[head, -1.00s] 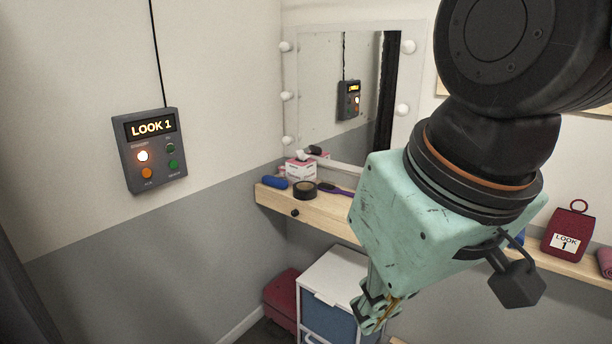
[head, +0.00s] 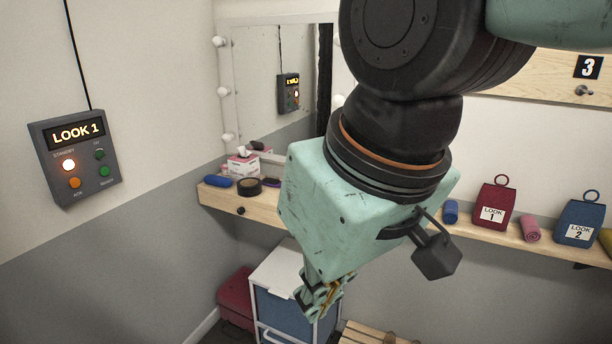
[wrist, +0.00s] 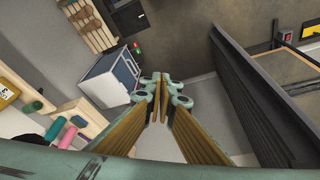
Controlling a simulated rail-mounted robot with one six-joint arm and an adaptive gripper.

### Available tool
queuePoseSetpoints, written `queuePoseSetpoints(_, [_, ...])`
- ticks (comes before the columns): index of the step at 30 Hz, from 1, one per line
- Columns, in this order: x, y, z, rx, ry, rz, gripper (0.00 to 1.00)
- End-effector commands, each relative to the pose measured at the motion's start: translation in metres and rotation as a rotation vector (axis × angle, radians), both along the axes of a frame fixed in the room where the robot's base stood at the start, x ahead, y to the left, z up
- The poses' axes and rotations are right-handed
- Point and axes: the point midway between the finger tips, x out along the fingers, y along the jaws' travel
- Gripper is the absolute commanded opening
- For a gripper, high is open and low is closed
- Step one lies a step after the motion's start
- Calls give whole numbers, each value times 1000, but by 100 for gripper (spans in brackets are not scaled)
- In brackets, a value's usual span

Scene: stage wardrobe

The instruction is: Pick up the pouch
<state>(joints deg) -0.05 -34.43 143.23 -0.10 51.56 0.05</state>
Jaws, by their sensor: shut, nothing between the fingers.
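A dark red pouch labelled LOOK 1 (head: 493,206), with a ring on top, stands on the wooden shelf (head: 330,221) at the right of the head view. A blue pouch labelled LOOK 2 (head: 578,221) stands farther right on it. In the wrist view, part of a yellow pouch-like item (wrist: 7,95) shows at the left edge. My gripper (head: 322,298) points down, left of the pouches and lower than the shelf. Its fingers (wrist: 162,84) are together and empty, well apart from any pouch.
A rolled pink cloth (head: 531,229) lies between the two pouches, and a blue roll (head: 451,211) is left of the red one. A call box reading LOOK 1 (head: 76,154) hangs on the left wall. A white drawer cart (head: 284,268) stands below the shelf, near my gripper.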

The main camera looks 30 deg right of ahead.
Motion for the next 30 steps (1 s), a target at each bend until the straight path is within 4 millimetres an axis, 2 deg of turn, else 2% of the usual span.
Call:
queuePoseSetpoints(2, [0, 0, -1, -1, 2, 0, 0])
queuePoseSetpoints(30, [1, 0, 0, 0, 2, 0, 85])
